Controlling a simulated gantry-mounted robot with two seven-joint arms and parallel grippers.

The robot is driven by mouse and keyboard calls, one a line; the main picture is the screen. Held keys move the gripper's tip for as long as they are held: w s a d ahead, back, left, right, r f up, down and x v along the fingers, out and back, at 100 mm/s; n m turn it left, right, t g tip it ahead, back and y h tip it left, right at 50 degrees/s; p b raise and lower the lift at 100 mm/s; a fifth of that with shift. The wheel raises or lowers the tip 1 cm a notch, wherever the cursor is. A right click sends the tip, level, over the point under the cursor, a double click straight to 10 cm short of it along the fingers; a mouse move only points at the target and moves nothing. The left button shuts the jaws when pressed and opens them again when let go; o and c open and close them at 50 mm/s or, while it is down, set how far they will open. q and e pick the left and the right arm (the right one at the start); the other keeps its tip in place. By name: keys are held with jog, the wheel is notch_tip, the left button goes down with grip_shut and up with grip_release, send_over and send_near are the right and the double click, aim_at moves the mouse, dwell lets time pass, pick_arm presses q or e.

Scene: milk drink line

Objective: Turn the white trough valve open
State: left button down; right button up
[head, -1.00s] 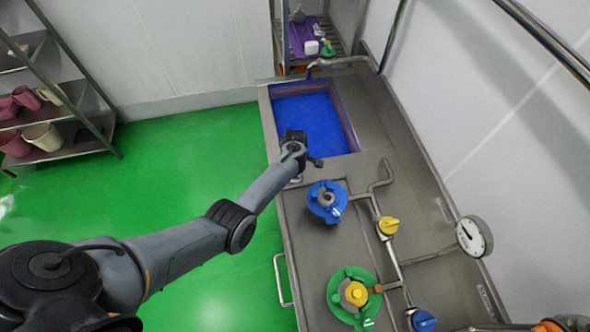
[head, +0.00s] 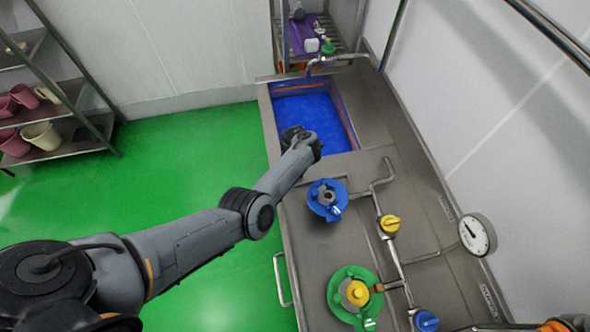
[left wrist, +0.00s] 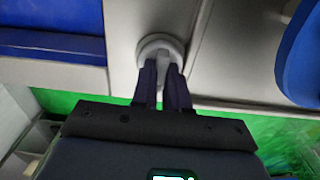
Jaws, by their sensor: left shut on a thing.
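The white trough valve (left wrist: 160,45) shows in the left wrist view, on the grey metal front of the bench beside the blue trough. My left gripper (left wrist: 162,82) has its two dark fingers closed around the valve's handle. In the head view my left wrist is at the trough's near-left corner and hides the valve and the fingertips. The blue-lined trough (head: 348,112) is set into the far end of the metal bench. How far the handle is turned is hard to tell. My right gripper is not in view.
A blue-lidded fitting (head: 327,201) stands close by on the bench. A green fitting (head: 350,292), pipes with a yellow valve (head: 389,224) and a gauge (head: 477,236) lie nearer and right. A faucet (head: 318,63) is at the trough's far edge. The green floor (head: 190,170) is clear.

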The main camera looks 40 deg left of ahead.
pick_arm(q)
jog(key=shift+n, duration=0.3)
jog(key=c, duration=1.1)
grip_release()
jog(key=shift+c, duration=0.2)
jog(key=shift+r, duration=0.6)
notch_tip(320, 180, up, 10)
jog(key=p, duration=0.3)
jog(key=shift+f, duration=0.15)
jog(key=shift+s+f, duration=0.1)
